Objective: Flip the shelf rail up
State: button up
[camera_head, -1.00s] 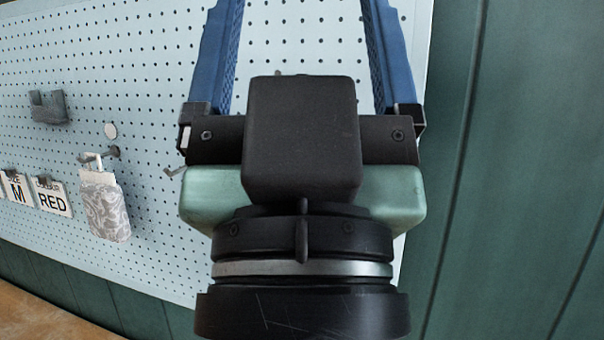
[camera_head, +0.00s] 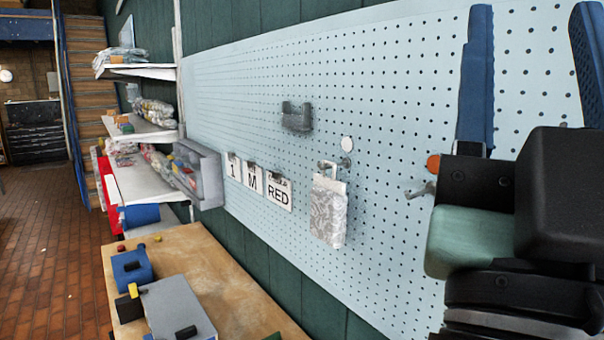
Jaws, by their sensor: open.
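My gripper (camera_head: 535,20) is at the right edge, its two blue fingers pointing up and wide apart, with nothing seen between them. It is in front of the pale pegboard. A set of white shelves stands at the left, well away from my gripper: a top shelf (camera_head: 150,71), a middle shelf (camera_head: 148,133) and a lower shelf (camera_head: 140,184). Clear-wrapped goods lie on them. I cannot make out a separate shelf rail or its position at this size.
The pegboard (camera_head: 390,85) carries a grey holder (camera_head: 297,118), letter cards (camera_head: 278,191), a patterned pouch (camera_head: 328,210) and hooks. A wooden bench (camera_head: 240,270) with a blue box (camera_head: 131,270) and grey case (camera_head: 180,312) stands below. Brick floor (camera_head: 45,240) at left is open.

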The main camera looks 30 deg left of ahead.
aim_at(115, 194)
jog(key=j+u, duration=0.2)
jog(key=j, duration=0.25)
jog(key=i+j+u, duration=0.15)
jog(key=j, duration=0.25)
jog(key=i+j+u, duration=0.2)
jog(key=j, duration=0.2)
jog(key=j+u, duration=0.2)
jog(key=j, duration=0.2)
jog(key=i+j+u, duration=0.2)
jog(key=j, duration=0.15)
jog(key=i+j, duration=0.2)
jog(key=j, duration=0.25)
jog(key=i+j, duration=0.25)
jog(key=j, duration=0.15)
jog(key=i+j, duration=0.2)
jog(key=j, duration=0.25)
jog(key=i+j+u, duration=0.1)
jog(key=j, duration=0.3)
jog(key=i+j, duration=0.6)
jog(key=j, duration=0.25)
jog(key=i+j, duration=0.2)
jog(key=j, duration=0.2)
